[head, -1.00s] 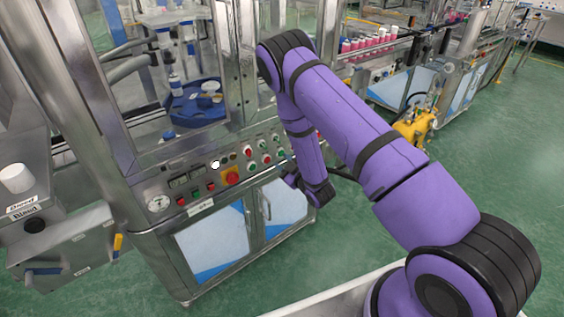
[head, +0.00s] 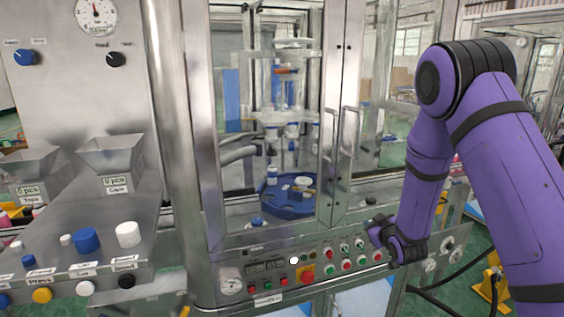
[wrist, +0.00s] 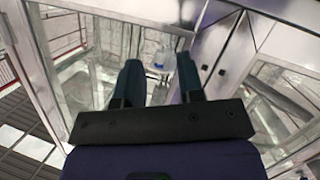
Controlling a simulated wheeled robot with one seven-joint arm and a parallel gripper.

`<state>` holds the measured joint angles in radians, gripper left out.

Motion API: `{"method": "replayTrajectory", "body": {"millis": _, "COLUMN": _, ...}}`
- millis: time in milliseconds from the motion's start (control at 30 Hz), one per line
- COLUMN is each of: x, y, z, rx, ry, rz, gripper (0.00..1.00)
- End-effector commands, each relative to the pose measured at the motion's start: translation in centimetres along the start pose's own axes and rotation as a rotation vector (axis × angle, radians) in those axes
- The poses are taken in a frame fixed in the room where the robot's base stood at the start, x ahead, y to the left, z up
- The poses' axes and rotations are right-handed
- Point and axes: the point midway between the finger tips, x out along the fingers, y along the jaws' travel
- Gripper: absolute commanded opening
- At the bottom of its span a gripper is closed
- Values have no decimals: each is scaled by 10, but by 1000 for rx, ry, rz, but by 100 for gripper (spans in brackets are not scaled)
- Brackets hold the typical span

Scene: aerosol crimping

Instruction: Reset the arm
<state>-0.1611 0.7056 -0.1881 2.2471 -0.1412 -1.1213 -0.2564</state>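My purple arm reaches in from the right in the head view, with its elbow high and its forearm hanging down. My gripper (head: 376,236) is near the right part of the control panel (head: 330,262), in front of the machine; whether it touches the panel cannot be told. In the wrist view my gripper (wrist: 160,82) shows two dark fingers standing apart with an empty gap between them. Through the gap is a blurred metal and glass cabinet.
The crimping machine cabinet (head: 333,130) has glass doors with vertical handles. Inside is a blue round table (head: 290,208). A red emergency button (head: 307,274) sits on the panel. Hoppers (head: 110,155) and knobs are at left. Yellow equipment (head: 493,285) stands on the floor at lower right.

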Motion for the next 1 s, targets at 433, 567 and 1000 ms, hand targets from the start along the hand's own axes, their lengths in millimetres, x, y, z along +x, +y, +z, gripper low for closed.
{"method": "replayTrajectory", "body": {"millis": 433, "x": -76, "y": 52, "z": -91, "rx": 146, "ry": -219, "rz": 5, "gripper": 35}}
{"method": "replayTrajectory", "body": {"millis": 567, "x": -107, "y": 60, "z": -111, "rx": 186, "ry": -280, "rz": -2, "gripper": 35}}
{"method": "replayTrajectory", "body": {"millis": 1000, "x": -235, "y": 73, "z": -158, "rx": 313, "ry": -490, "rz": -32, "gripper": 35}}
